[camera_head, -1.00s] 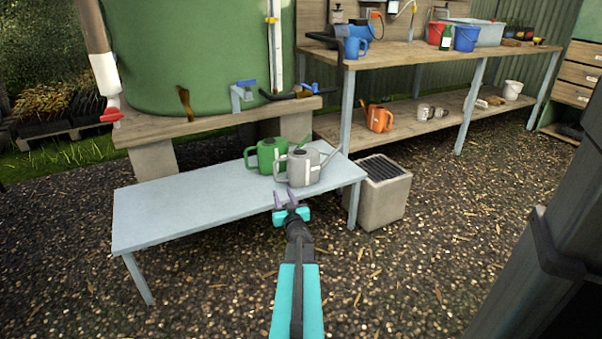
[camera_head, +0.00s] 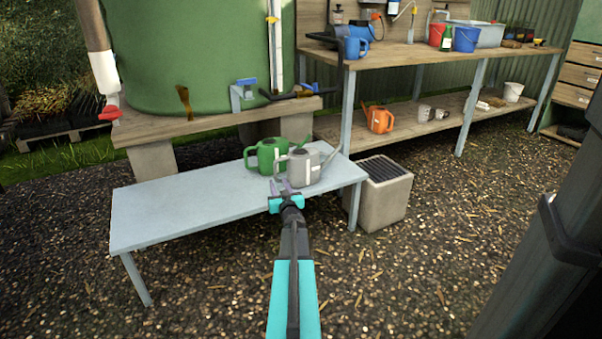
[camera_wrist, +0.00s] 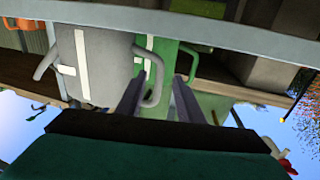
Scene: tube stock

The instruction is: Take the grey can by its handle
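The grey can (camera_head: 304,169) stands upright on the pale bench (camera_head: 180,212), near its right end. Its handle (camera_head: 276,166) is on its left side and its spout points right. In the wrist view, which is upside down, the grey can (camera_wrist: 105,62) fills the left middle, with its handle (camera_wrist: 157,88) to the right. My gripper (camera_head: 281,185) is at the bench's front edge, just in front of the handle. In the wrist view my gripper (camera_wrist: 160,77) is open, and the handle shows between its two fingers. I cannot tell whether they touch it.
A green can (camera_head: 264,156) stands close behind the grey can, to its left. A concrete block with a grate (camera_head: 384,192) is right of the bench. A big green tank (camera_head: 190,60) stands behind. The left part of the bench is bare.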

